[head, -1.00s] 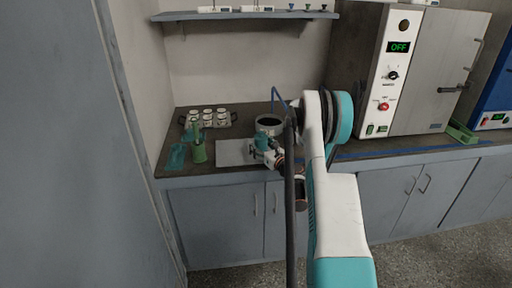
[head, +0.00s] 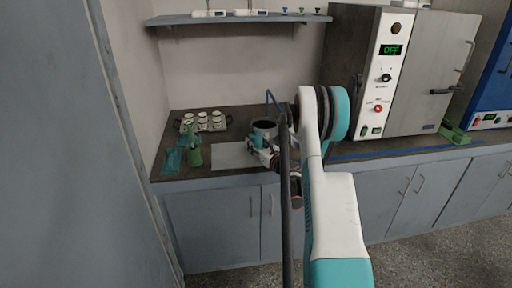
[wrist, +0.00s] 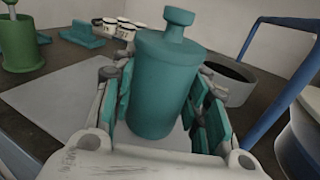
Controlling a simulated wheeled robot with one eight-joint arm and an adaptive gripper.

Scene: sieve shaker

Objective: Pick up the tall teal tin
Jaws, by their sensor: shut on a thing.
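The tall teal tin (wrist: 165,85) stands upright in the middle of the wrist view, with a narrow neck and a flared knob on top. My gripper (wrist: 166,98) has a finger on each side of its body and is shut on it. In the head view my gripper (head: 263,154) is low over the right part of the grey mat (head: 228,157), and the tin is mostly hidden there. I cannot tell whether the tin touches the mat.
A grey round vessel (wrist: 230,84) stands just right of the tin, with a blue bent frame (wrist: 284,75) beyond. A green cup (head: 193,154) with a tool in it, teal pieces (head: 171,160) and a rack of white cups (head: 204,121) are to the left. An oven (head: 424,75) stands right.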

